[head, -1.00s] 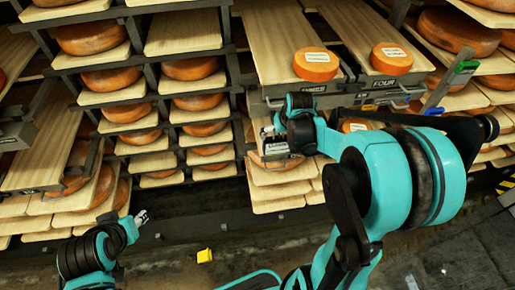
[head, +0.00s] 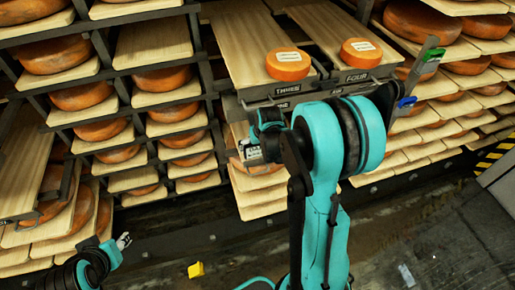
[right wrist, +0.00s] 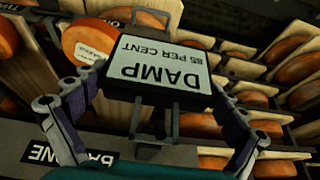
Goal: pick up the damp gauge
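The damp gauge (right wrist: 160,65) is a dark box with a pale face reading "DAMP 85 PER CENT", upside down in the right wrist view. A grey bracket shows just below it. My right gripper (right wrist: 157,88) has its fingers spread, one on each side of the gauge; I cannot tell whether they touch it. In the head view my right gripper (head: 252,148) is in front of the rack below the two pulled-out boards, and I cannot make out the gauge clearly there. My left gripper (head: 123,241) is small, low at the left, away from the racks; its opening is unclear.
Orange cheese wheels (head: 288,65) with labels lie on wooden boards (head: 237,50) above the right gripper. Racks of more cheeses fill the back. A yellow object (head: 196,270) lies on the floor. Green (head: 433,54) and blue clips stick out at the right.

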